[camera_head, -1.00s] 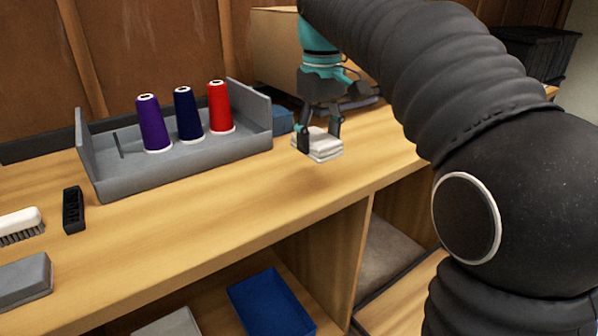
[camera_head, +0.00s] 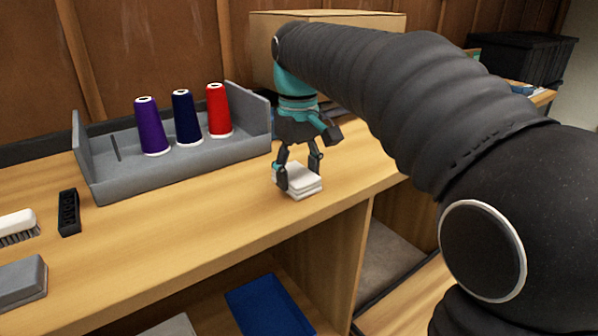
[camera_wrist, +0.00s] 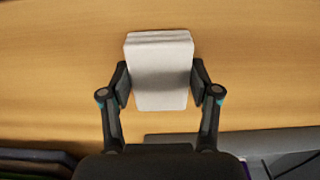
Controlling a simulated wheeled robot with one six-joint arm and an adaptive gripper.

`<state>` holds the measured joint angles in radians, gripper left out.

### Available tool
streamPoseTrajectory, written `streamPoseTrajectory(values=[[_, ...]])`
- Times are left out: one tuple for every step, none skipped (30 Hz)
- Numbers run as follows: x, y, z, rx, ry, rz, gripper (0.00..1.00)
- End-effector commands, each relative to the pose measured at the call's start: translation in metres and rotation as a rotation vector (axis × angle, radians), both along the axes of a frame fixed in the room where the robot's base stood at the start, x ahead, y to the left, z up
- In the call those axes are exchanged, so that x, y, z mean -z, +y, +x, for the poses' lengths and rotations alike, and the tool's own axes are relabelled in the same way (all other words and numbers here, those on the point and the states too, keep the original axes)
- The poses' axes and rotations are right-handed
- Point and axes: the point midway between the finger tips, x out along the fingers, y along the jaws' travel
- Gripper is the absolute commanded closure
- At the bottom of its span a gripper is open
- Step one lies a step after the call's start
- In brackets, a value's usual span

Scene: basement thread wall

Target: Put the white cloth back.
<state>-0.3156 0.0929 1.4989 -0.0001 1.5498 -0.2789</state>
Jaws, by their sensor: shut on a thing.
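The white cloth (camera_head: 304,180) is a small folded stack between the fingers of my gripper (camera_head: 299,177), near the front edge of the wooden bench top. In the wrist view the cloth (camera_wrist: 160,75) is pinched on its left and right sides by both fingers of the gripper (camera_wrist: 161,84). It appears level. From these views I cannot tell surely whether it touches the bench top or hangs just above it.
A grey tray (camera_head: 190,165) with purple (camera_head: 152,128), navy (camera_head: 186,118) and red (camera_head: 219,110) thread cones stands left of my gripper. A black block (camera_head: 69,212), a brush (camera_head: 17,226) and a grey block (camera_head: 20,284) lie further left. Bench top before the tray is clear. A blue bin (camera_head: 268,305) sits below.

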Motion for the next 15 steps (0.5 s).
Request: streamPoseTrajectory(values=[[0.0016,-0.0001,-0.0001,0.0,0.0,0.0,0.66],[0.0025,-0.0001,0.0,0.0,0.0,0.0,0.66],[0.0023,-0.0001,0.0001,0.0,0.0,0.0,0.34],[0.002,-0.0001,0.0001,0.0,0.0,0.0,0.26],[0.002,-0.0001,0.0001,0.0,0.0,0.0,0.19],[0.002,-0.0001,0.0001,0.0,0.0,0.0,0.13],[0.002,-0.0001,0.0001,0.0,0.0,0.0,0.13],[0.002,-0.0001,0.0001,0.0,0.0,0.0,0.13],[0.002,-0.0001,0.0001,0.0,0.0,0.0,0.13],[0.002,-0.0002,0.0001,0.0,0.0,0.0,0.13],[0.002,-0.0002,0.0001,0.0,0.0,0.0,0.13],[0.002,-0.0002,0.0001,0.0,0.0,0.0,0.13],[0.002,-0.0002,0.0001,0.0,0.0,0.0,0.13],[0.0019,-0.0002,0.0001,0.0,0.0,0.0,0.13],[0.0014,-0.0002,0.0001,0.0,0.0,0.0,0.13]])
